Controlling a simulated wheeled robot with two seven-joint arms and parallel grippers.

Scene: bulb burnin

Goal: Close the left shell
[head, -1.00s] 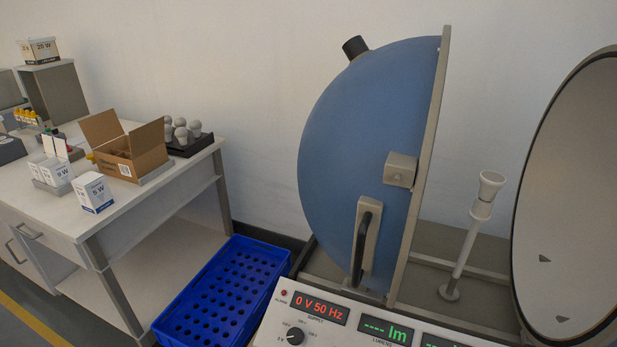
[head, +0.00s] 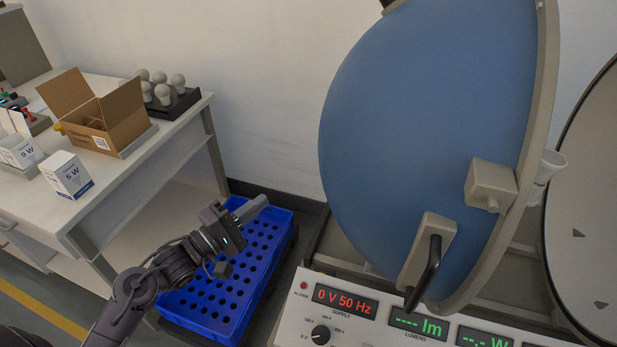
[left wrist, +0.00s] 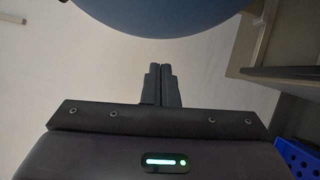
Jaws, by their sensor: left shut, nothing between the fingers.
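The left shell (head: 420,130) is a large blue dome with a beige rim, standing on edge in the head view. It is apart from the right shell (head: 595,200), whose pale inner face shows at the right edge. A black handle (head: 424,272) on a beige plate is low on the left shell. My left gripper (head: 258,203) is to the left of the shell, over the blue crate, shut and empty. The left wrist view shows its closed fingers (left wrist: 161,84) with the blue shell's edge (left wrist: 165,20) beyond them. My right gripper is not in view.
The blue crate (head: 283,228) stands on the floor between table and sphere. The control panel (head: 345,325) is in front of the shell. The table (head: 150,155) at left holds an open carton (head: 105,125), bulb boxes and a black bulb tray (head: 172,108).

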